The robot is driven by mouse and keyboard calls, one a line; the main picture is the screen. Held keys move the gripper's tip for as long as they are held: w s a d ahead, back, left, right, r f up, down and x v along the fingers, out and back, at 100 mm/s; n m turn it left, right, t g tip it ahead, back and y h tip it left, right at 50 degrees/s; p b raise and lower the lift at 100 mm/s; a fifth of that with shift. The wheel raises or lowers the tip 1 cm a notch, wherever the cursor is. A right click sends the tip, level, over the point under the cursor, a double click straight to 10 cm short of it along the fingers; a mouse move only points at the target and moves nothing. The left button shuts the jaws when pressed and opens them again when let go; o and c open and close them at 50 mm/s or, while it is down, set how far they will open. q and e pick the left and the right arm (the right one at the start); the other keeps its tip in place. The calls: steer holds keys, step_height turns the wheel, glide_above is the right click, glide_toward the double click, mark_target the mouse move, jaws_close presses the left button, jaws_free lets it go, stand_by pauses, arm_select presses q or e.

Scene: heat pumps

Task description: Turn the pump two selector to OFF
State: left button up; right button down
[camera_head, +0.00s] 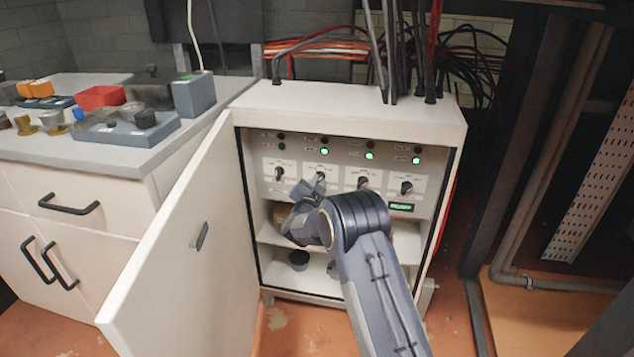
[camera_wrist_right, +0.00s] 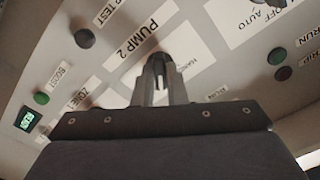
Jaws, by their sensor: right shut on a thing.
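The open white cabinet (camera_head: 345,108) has a panel with a row of rotary selectors. The pump two selector (camera_head: 320,175) is second from the left in the head view and is mostly hidden by my gripper. My right gripper (camera_head: 318,182) reaches up to it from below and is shut on it. In the right wrist view the fingertips (camera_wrist_right: 160,68) are closed together just beside the PUMP 2 label (camera_wrist_right: 140,40). The knob's exact pointing direction is hidden by the fingers. My left gripper is not in view.
Neighbouring selectors (camera_head: 362,182) and (camera_head: 406,187) sit close to the right. The cabinet door (camera_head: 185,245) stands open on the left. A shelf with items is below the panel. A workbench (camera_head: 95,160) with coloured bins is at left. Cables (camera_head: 390,50) rise from the cabinet top.

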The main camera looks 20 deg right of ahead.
steer(key=shift+n+p, duration=1.8)
steer(key=shift+n, duration=1.8)
steer(key=shift+f, duration=0.1)
steer(key=c, duration=1.5)
jaws_free()
steer(key=shift+o, duration=0.2)
steer(key=p+v, duration=0.1)
steer(key=v, duration=0.7)
steer(key=shift+p, duration=0.3)
